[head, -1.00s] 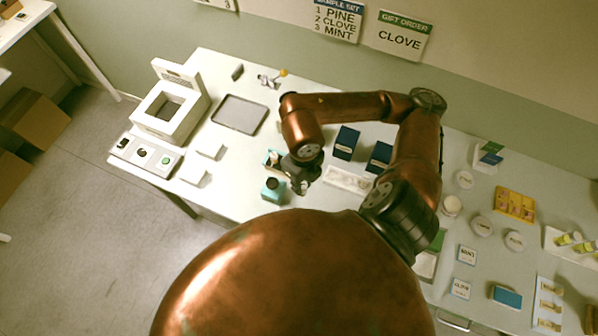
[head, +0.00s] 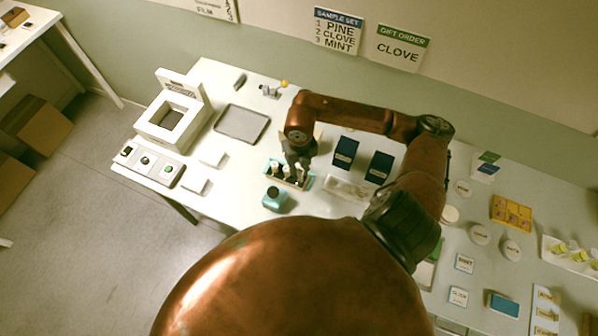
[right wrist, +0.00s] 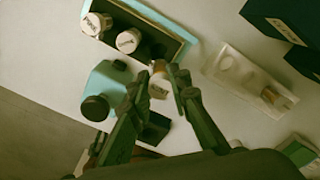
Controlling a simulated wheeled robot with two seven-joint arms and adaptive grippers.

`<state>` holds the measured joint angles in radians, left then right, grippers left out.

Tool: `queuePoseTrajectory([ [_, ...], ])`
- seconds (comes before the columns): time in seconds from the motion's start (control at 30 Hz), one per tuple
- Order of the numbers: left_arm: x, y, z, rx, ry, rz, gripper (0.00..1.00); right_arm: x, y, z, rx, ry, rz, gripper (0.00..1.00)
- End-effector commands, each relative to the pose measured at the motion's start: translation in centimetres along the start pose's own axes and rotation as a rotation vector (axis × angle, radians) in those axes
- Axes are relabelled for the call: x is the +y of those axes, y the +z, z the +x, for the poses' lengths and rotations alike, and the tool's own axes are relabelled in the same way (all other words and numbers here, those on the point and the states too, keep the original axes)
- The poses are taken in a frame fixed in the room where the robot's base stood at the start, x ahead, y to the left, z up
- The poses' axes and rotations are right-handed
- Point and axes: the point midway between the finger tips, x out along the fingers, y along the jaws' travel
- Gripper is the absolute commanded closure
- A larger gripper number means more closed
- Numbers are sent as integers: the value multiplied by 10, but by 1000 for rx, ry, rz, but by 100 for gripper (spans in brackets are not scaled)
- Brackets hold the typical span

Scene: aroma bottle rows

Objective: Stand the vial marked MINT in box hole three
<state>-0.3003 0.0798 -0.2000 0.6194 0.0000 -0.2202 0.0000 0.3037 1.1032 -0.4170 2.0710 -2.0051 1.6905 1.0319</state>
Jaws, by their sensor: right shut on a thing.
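The teal-rimmed box (head: 306,184) stands on the white table, left of the two dark blue boxes. In the right wrist view the box (right wrist: 178,40) holds two white-capped vials (right wrist: 95,23) (right wrist: 128,40) side by side; their cap labels are too blurred to read surely. My right gripper (head: 297,178) is over the right part of the box in the head view. In the wrist view its fingers (right wrist: 163,72) are shut on a vial (right wrist: 158,88) with a pale cap and amber part. Its label is unreadable, and whether it is inside a hole is unclear. My left gripper is not in view.
Two dark blue boxes (head: 345,152) (head: 380,167) and a white tray (head: 348,189) stand to the right. A grey tray (head: 241,123) lies behind left. A wall sign (head: 338,31) lists PINE, CLOVE, MINT.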

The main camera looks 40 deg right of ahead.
Motion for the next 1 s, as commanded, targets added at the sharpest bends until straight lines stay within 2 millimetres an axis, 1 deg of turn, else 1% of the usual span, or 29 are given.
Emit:
queuePoseTrajectory([
  [0.1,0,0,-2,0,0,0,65,-1,8,10,2,0,1,98],
  [0.27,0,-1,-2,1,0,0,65,-2,14,17,1,0,1,98],
  [0.3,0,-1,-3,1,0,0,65,-3,16,20,1,0,1,98],
  [0.5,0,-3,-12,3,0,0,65,-3,15,46,2,0,1,98],
  [0.87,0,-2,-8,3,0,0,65,-3,16,53,0,-1,-2,98],
  [0.9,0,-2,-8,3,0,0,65,-3,16,54,0,0,-1,82],
  [1.0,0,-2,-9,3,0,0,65,-3,16,52,0,0,-1,75],
])
